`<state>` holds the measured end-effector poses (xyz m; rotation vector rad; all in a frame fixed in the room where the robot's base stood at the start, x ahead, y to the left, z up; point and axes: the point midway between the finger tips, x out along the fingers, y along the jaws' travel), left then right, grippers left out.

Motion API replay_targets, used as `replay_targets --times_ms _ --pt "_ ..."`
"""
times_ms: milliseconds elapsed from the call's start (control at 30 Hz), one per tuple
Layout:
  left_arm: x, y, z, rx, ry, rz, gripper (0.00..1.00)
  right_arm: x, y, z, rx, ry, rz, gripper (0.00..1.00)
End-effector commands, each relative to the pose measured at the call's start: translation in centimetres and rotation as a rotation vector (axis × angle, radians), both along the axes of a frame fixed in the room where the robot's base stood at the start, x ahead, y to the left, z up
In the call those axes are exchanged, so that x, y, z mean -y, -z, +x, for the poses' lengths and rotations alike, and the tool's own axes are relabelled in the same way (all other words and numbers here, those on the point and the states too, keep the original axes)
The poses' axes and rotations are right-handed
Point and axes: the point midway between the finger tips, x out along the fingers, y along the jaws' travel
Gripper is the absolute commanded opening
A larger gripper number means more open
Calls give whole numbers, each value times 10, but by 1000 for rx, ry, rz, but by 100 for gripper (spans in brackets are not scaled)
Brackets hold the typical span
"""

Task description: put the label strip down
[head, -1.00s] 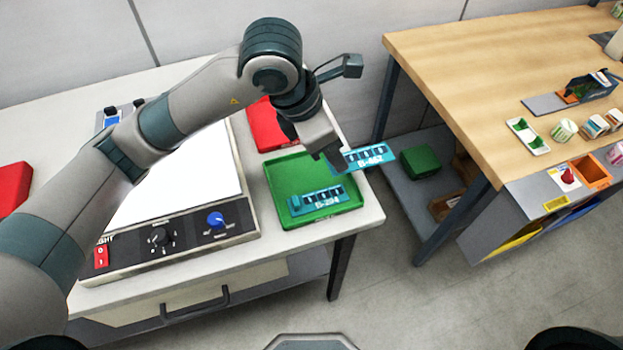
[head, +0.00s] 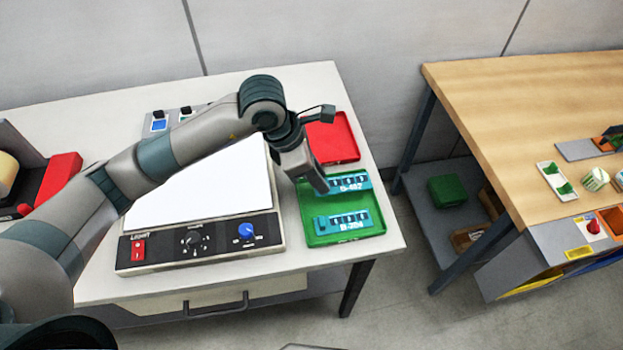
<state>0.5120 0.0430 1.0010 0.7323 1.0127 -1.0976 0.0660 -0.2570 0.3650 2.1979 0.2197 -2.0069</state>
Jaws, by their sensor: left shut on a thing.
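A teal label strip (head: 351,181) marked B-462 is in the jaws of my left gripper (head: 323,187), which is shut on the strip's left end. The strip is over the rear part of the green tray (head: 375,232); I cannot tell whether it touches the tray. A second teal strip (head: 342,222), with its own printed label, lies in the front part of the same tray. My right gripper is not in view.
A red tray (head: 345,142) sits behind the green one. A light box (head: 205,189) with knobs and a red switch stands to the left. A wooden bench (head: 510,115) stands to the right across a gap.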

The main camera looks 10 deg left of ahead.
Motion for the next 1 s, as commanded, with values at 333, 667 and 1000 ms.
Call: replay_targets --times_ms 333,667,1000 --pt "-16 12 8 0 0 -1 0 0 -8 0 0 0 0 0" --pt "-16 18 8 -3 -1 0 0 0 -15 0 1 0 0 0" --pt "-16 51 8 -1 0 0 0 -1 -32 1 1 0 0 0"
